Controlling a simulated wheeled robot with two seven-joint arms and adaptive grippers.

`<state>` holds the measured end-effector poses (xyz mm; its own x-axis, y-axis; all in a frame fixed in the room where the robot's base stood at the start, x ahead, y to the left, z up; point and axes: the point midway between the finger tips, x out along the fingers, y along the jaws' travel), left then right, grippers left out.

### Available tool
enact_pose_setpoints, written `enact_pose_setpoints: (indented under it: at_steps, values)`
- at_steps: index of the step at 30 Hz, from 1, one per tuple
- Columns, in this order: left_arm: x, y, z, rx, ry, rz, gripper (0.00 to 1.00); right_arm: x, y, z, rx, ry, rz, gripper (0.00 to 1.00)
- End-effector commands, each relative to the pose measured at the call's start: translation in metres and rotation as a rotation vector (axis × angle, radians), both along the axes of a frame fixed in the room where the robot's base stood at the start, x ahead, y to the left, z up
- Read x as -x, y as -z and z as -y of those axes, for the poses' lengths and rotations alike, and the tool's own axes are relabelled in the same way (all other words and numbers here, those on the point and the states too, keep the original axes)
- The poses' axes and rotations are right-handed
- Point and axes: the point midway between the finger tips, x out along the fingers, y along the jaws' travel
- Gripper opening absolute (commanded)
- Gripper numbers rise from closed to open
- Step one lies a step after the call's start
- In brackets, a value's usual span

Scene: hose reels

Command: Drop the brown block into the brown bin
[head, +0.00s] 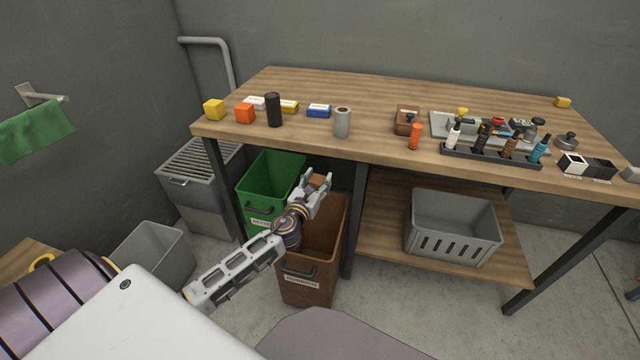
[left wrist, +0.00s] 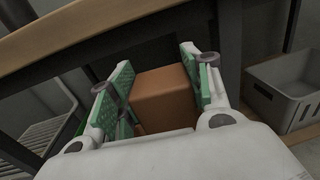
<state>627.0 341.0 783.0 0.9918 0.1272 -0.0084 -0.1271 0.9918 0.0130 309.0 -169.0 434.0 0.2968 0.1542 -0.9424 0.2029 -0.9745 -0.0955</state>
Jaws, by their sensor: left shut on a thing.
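My left gripper (head: 314,184) is shut on the brown block (head: 319,181) and holds it above the brown bin (head: 309,289), near the bin's back part, below the table's front edge. In the left wrist view the block (left wrist: 165,98) sits between the green-padded fingers of the gripper (left wrist: 158,88). The brown bin stands on the floor with its open top facing up; my arm and gripper hide part of its opening. My right gripper is not in view.
A green bin (head: 268,178) stands left of the brown bin. A wooden table (head: 375,100) with blocks, bottles and tools is just behind and above. A table leg (head: 356,222) is close on the right. A grey crate (head: 452,228) sits on the lower shelf.

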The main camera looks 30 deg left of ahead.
Motion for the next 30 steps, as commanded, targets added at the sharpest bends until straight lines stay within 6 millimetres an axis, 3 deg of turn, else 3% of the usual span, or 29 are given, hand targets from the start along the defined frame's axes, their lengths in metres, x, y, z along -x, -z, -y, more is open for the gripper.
enact_pose_setpoints:
  at_steps: [30]
  values:
    - [-0.021,0.077,-0.042,0.006,-0.048,0.007,0.23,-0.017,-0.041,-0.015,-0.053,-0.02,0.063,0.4]
